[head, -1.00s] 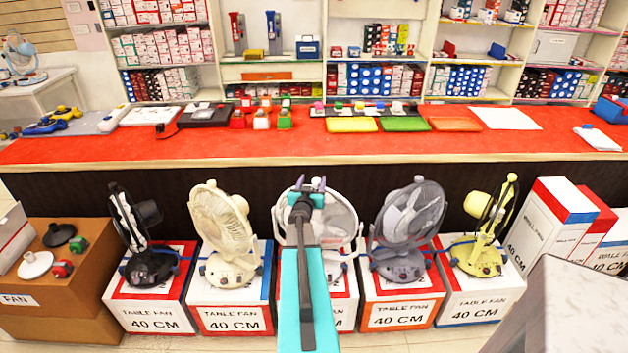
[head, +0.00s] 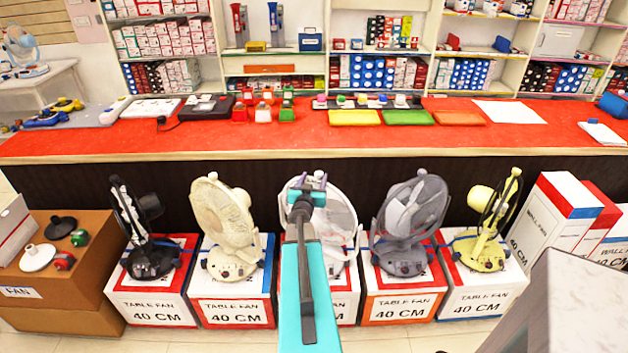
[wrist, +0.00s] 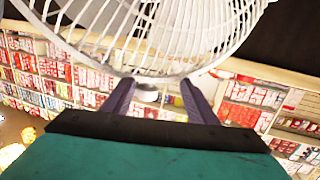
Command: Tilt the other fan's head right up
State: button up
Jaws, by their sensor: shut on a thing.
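The white table fan (head: 343,215) stands in the middle of the row on its box, partly hidden behind my arm. In the wrist view its wire guard (wrist: 160,40) fills the top. My gripper (head: 310,178) is at the top of this fan's head. Its two purple fingers (wrist: 158,84) show in the wrist view at the guard's rim, and it is shut on the fan's head; the exact contact is unclear. A cream fan (head: 225,215) stands to the left and a grey fan (head: 412,220) to the right. Their heads lean back.
A black fan (head: 145,230) and a yellow fan (head: 490,225) stand at the row's ends on boxes. The red counter (head: 300,140) runs close behind the fans. A pale slab (head: 575,300) stands at the front right.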

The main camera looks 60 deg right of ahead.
jog(key=f+p+v, duration=0.1)
jog(key=v, duration=1)
dwell(1.4)
jog(key=shift+p+v, duration=1.15)
jog(key=shift+p, duration=0.85)
jog(key=p+v, duration=0.2)
jog(key=p, duration=0.1)
jog(key=shift+s+a+f, duration=0.1)
jog(key=shift+a+f, duration=0.1)
jog(key=shift+a, duration=0.15)
